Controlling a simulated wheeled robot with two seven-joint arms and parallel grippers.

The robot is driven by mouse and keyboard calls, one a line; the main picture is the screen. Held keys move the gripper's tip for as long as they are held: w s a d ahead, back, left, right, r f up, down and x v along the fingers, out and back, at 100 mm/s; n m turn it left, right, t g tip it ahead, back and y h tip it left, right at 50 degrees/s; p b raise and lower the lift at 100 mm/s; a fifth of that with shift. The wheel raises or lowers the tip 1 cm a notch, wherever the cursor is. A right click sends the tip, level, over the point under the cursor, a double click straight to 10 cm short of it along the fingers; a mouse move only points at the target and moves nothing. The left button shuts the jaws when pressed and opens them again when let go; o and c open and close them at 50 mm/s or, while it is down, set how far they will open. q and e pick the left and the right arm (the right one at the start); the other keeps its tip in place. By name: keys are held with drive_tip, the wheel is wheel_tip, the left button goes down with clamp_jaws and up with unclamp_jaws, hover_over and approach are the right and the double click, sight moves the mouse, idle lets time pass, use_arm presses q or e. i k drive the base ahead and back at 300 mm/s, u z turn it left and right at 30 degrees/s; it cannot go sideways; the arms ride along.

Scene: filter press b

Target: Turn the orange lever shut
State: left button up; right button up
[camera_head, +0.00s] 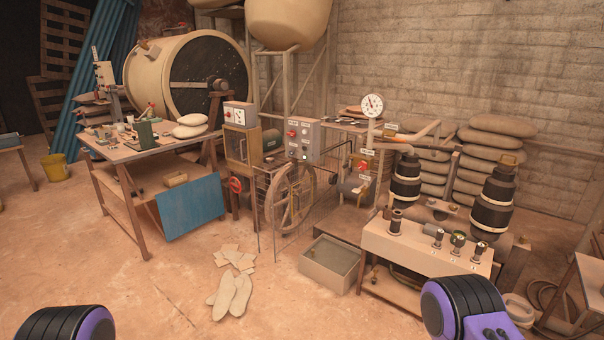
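I cannot clearly make out an orange lever at this distance. A small orange-coloured piece (370,139) shows on the upright pipe below the round white gauge (372,105), but it is too small to tell whether it is the lever or how it is set. Below it is a small box with a red knob (362,167). Neither of my grippers is in view. Only black and purple parts of my arms show at the bottom left and bottom right, far from the pipework.
A large spoked handwheel (291,197) stands before the control box (303,140). An open metal bin (330,264) sits on the floor beside a low bench (420,246) with fittings. A workbench (137,150) stands at left. The floor in front is mostly clear, with scattered papers (236,258).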

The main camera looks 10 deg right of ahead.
sight(385, 136)
drive_tip(key=z, duration=0.45)
drive_tip(key=i, duration=1.85)
drive_tip(key=z, duration=1)
drive_tip(key=i, duration=1)
